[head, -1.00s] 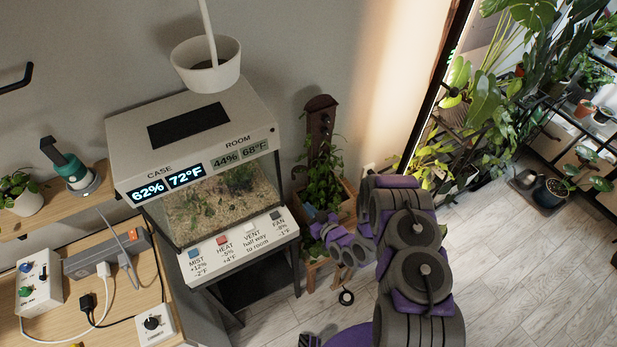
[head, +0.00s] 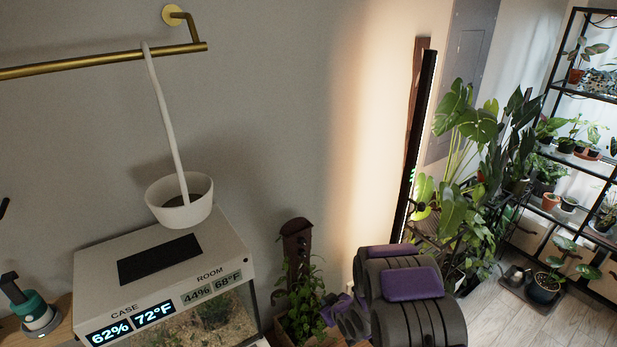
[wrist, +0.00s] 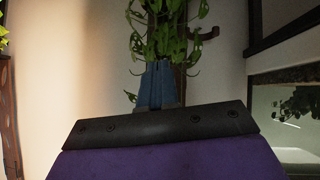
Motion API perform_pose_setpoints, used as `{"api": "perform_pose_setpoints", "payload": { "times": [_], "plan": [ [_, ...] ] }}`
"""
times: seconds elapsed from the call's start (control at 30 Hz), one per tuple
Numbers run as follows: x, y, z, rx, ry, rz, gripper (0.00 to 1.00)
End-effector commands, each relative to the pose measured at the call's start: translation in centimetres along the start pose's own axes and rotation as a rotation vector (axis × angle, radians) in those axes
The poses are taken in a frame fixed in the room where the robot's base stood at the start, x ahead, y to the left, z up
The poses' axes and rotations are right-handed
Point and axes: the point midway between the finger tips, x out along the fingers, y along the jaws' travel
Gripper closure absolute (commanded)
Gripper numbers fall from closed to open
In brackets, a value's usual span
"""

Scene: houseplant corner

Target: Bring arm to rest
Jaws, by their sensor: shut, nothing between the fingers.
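My gripper (wrist: 158,72) shows in the wrist view as two blue fingers close together, with nothing between them. Ahead of the fingers are the trailing leaves (wrist: 168,30) of a potted plant; I cannot tell whether they touch. In the head view my arm (head: 405,295) rises from the bottom edge right of centre, folded. Its wrist end (head: 346,316) is low, beside the climbing plant (head: 300,308). The fingertips are not clear in the head view.
A terrarium case (head: 165,262) stands left of the plant, with a white hanging pot (head: 180,203) over it on a brass rail (head: 100,63). A teal-and-black device (head: 33,312) sits far left. Large plants (head: 470,150) and a black shelf (head: 560,88) stand right.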

Motion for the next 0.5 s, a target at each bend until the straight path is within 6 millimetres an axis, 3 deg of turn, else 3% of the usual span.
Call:
{"api": "perform_pose_setpoints", "payload": {
  "times": [0.03,0.2,0.5],
  "plan": [
    [-1.3,1.0,-1.0,0.001,-0.032,0.021,1.00],
    [-5.7,3.5,-2.2,0.029,-0.162,0.078,1.00],
    [-15.6,5.6,-2.9,0.131,-0.385,0.157,1.00]
  ]
}}
